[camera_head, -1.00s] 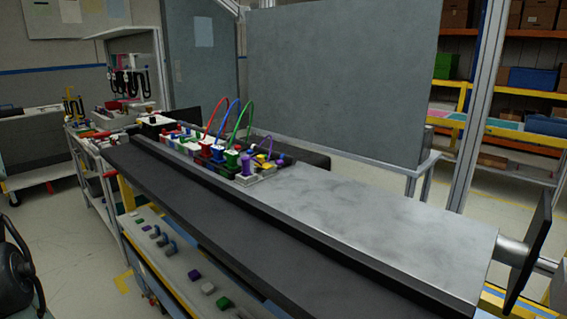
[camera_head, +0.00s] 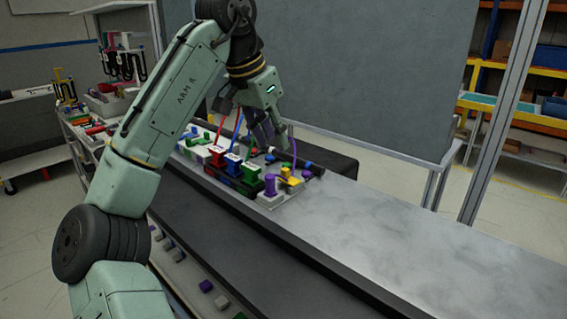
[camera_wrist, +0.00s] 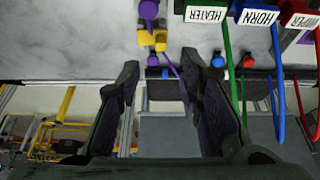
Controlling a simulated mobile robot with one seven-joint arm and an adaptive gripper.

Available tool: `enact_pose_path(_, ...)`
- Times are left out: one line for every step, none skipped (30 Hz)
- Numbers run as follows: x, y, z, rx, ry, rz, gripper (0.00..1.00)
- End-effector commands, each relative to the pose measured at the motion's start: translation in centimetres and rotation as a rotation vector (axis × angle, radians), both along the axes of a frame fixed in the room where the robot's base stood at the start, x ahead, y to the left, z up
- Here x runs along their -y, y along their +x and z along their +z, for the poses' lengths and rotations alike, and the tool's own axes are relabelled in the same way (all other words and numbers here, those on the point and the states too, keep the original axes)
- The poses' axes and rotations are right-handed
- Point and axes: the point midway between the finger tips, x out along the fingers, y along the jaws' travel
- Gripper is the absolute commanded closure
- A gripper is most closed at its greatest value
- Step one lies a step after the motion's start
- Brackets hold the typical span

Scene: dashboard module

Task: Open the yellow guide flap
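The yellow guide flap (camera_head: 292,183) is a small yellow block-like part beside the purple connector (camera_head: 270,185), at the right end of the row of connectors. In the wrist view the yellow part (camera_wrist: 153,40) is at top centre, just beyond my fingertips, with the purple connector (camera_wrist: 149,10) above it. A thin purple cable (camera_wrist: 171,66) runs down from near it between my fingers. My gripper (camera_head: 268,138) hangs over the back edge of the module, above and behind the yellow part. In the wrist view my gripper (camera_wrist: 160,65) is open and empty. How far the flap is tilted is too small to tell.
Green HEATER (camera_wrist: 206,14), blue HORN (camera_wrist: 257,15) and red WIPER (camera_wrist: 299,15) connectors stand beside the flap, with looping cables close to my right finger. The grey panel surface (camera_head: 370,225) to the right is bare. A tall grey board (camera_head: 380,80) stands behind.

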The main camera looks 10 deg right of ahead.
Motion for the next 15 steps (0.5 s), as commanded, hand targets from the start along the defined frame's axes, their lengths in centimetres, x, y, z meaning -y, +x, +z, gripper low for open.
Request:
enact_pose_path(0.4,0.1,-1.0,-0.002,-0.003,-0.005,0.67)
enact_pose_path(0.6,0.3,-1.5,-0.003,-0.003,-0.004,0.67)
enact_pose_path(0.8,0.4,-2.2,-0.003,-0.003,-0.005,0.67)
enact_pose_path(1.0,0.6,-2.8,-0.002,-0.004,-0.004,0.67)
enact_pose_path(1.3,0.7,-3.3,-0.003,-0.004,-0.004,0.67)
enact_pose_path(1.5,0.9,-4.0,-0.002,-0.005,-0.004,0.67)
enact_pose_path(1.7,1.0,-4.5,-0.003,-0.005,-0.003,0.67)
enact_pose_path(1.8,1.1,-5.0,-0.001,-0.005,-0.002,0.67)
enact_pose_path(2.0,1.2,-5.6,-0.001,-0.006,-0.003,0.67)
enact_pose_path(2.2,1.3,-6.0,-0.001,-0.005,-0.002,0.67)
enact_pose_path(2.3,1.4,-6.3,0.0,-0.005,-0.001,0.67)
enact_pose_path(2.5,1.5,-6.8,0.0,-0.005,-0.002,0.67)
enact_pose_path(2.6,1.6,-7.1,0.002,-0.005,-0.002,0.67)
enact_pose_path(2.6,1.7,-7.3,0.002,-0.004,-0.001,0.67)
enact_pose_path(2.7,1.8,-7.6,0.002,-0.004,-0.001,0.67)
